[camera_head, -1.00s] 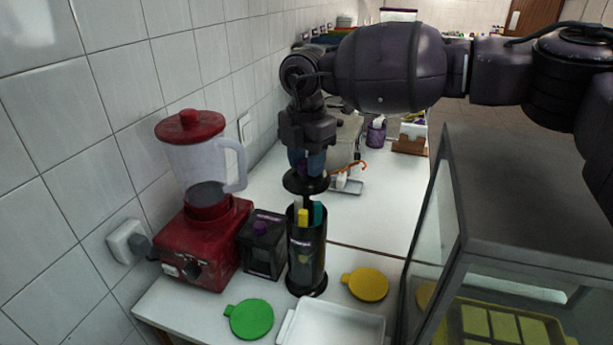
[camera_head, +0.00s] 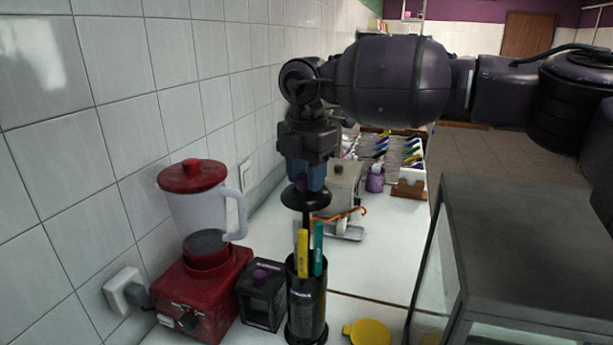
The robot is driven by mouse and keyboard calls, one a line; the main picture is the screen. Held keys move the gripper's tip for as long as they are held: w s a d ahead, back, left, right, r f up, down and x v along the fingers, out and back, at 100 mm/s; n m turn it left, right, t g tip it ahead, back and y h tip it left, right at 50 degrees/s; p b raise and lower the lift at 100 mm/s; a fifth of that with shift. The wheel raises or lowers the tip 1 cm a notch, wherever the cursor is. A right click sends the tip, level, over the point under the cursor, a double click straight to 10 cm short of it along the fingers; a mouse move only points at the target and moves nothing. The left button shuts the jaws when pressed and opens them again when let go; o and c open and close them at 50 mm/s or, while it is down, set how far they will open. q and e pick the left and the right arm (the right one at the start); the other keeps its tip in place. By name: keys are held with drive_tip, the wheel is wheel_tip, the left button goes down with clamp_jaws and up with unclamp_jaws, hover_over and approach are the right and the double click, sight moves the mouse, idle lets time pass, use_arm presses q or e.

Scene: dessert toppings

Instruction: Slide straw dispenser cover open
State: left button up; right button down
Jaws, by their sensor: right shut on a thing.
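The straw dispenser (camera_head: 306,305) is a dark cylinder standing upright on the white counter. Its round black cover (camera_head: 306,198) is raised well above the body on a thin central rod. Yellow and teal straws (camera_head: 303,252) stick up out of the open top, beneath the cover. My right gripper (camera_head: 305,187) points down and is shut on the top of the cover. The fingers hide the part they grip. My left gripper is not in view.
A red blender (camera_head: 205,260) and a small dark box with a purple knob (camera_head: 262,295) stand left of the dispenser. A glass case (camera_head: 535,240) is at the right. A yellow lid (camera_head: 367,333) lies near the front. Cutlery and containers are farther back.

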drive_tip(key=c, duration=0.7)
unclamp_jaws()
wheel_tip(320, 180, up, 11)
drive_tip(key=b, duration=0.1)
drive_tip(key=shift+f, duration=0.15)
